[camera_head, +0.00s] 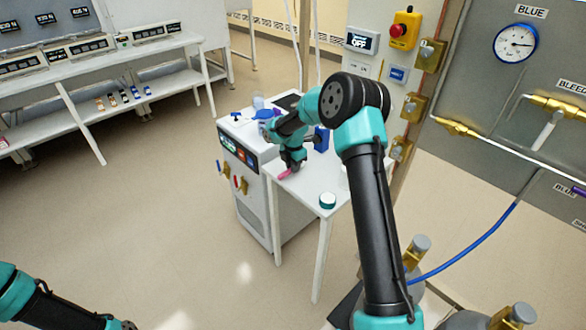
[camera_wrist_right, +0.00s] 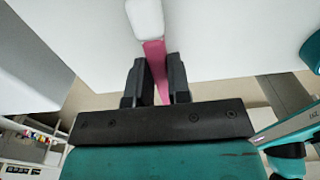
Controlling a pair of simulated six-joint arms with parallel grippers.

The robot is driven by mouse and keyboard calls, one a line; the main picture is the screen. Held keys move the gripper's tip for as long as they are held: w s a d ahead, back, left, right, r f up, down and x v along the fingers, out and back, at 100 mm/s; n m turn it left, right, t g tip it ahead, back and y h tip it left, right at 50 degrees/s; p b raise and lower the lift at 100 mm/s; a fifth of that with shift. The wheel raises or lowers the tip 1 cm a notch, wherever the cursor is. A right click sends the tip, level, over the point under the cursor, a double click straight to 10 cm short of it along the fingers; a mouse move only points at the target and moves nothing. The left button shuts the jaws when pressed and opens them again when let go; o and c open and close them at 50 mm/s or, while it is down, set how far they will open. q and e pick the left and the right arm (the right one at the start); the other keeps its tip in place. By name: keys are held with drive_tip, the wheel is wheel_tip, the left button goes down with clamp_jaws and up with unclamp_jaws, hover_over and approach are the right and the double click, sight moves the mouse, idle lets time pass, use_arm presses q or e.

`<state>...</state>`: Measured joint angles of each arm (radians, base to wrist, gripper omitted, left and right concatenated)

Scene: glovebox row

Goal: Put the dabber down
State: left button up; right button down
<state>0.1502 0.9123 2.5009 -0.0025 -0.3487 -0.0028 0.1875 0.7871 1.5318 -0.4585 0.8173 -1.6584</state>
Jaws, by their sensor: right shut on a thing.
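The dabber shows in the right wrist view as a pink handle (camera_wrist_right: 155,56) with a white rounded end (camera_wrist_right: 146,18). My right gripper (camera_wrist_right: 157,72) is shut on the pink handle, and the white end points away from it. In the head view the dabber (camera_head: 285,174) is a small pink piece below my right gripper (camera_head: 291,164), over the left part of the small white table (camera_head: 309,192). I cannot tell whether the dabber touches the tabletop. My left arm shows at the bottom left corner, but its gripper is out of the picture.
A round teal-rimmed jar (camera_head: 327,201) stands at the table's front corner. A blue object (camera_head: 321,139) stands behind my right gripper. A white machine (camera_head: 243,165) with coloured levers adjoins the table on the left. Bare tabletop shows between the gripper and the jar.

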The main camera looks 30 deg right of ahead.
drive_tip(key=shift+f, duration=0.55)
drive_tip(key=shift+f, duration=0.15)
drive_tip(key=c, duration=1.1)
unclamp_jaws()
wheel_tip(320, 180, up, 12)
drive_tip(key=shift+d+r, duration=0.1)
drive_tip(key=shift+r, duration=0.05)
